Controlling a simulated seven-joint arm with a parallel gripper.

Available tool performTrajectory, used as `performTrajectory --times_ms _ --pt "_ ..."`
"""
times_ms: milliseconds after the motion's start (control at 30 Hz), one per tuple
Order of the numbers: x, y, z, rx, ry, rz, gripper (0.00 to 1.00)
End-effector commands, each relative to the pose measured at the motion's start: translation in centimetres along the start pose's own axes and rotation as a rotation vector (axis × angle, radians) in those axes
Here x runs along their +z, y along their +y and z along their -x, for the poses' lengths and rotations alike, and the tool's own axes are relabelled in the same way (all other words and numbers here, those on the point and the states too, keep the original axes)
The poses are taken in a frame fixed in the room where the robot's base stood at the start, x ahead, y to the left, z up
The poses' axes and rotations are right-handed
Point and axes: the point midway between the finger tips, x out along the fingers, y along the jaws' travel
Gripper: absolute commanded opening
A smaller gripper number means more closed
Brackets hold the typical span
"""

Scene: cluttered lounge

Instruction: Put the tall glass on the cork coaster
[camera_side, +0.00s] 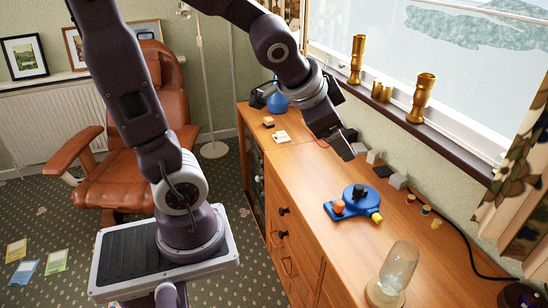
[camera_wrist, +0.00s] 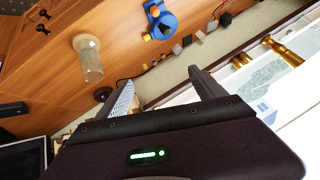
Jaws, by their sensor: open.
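The tall clear glass (camera_side: 401,263) stands upright near the front end of the wooden cabinet top. Its base is on a pale round disc (camera_side: 374,295) that looks like the cork coaster. In the wrist view the glass (camera_wrist: 91,66) and the pale disc (camera_wrist: 79,41) show at the upper left, with the glass over the disc. My gripper (camera_side: 345,151) is open and empty above the back part of the cabinet, well away from the glass. Its two spread fingers also show in the wrist view (camera_wrist: 162,86), with nothing between them.
A blue device (camera_side: 354,200) with an orange ball lies between my gripper and the glass. Small grey blocks (camera_side: 398,181) and a black cable line the window side. Gold vases (camera_side: 421,98) stand on the sill. A dark round object (camera_side: 518,296) is at the lower right.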

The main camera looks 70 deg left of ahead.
Motion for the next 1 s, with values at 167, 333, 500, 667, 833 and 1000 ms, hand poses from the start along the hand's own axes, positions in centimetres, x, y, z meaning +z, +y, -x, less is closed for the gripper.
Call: performTrajectory --times_ms 167,333,500,667,833,1000 --pt "6.3 5.1 9.2 0.129 -0.095 0.228 0.79" --pt "9.0 7.8 12.0 0.216 -0.142 0.286 0.79" --pt "9.1 7.8 12.0 0.219 -0.146 0.288 0.79" --pt "9.1 7.8 12.0 0.218 -0.145 0.288 0.79" --pt "9.1 7.8 12.0 0.217 -0.145 0.287 0.79" --pt "9.1 7.8 12.0 0.216 -0.145 0.287 0.79"
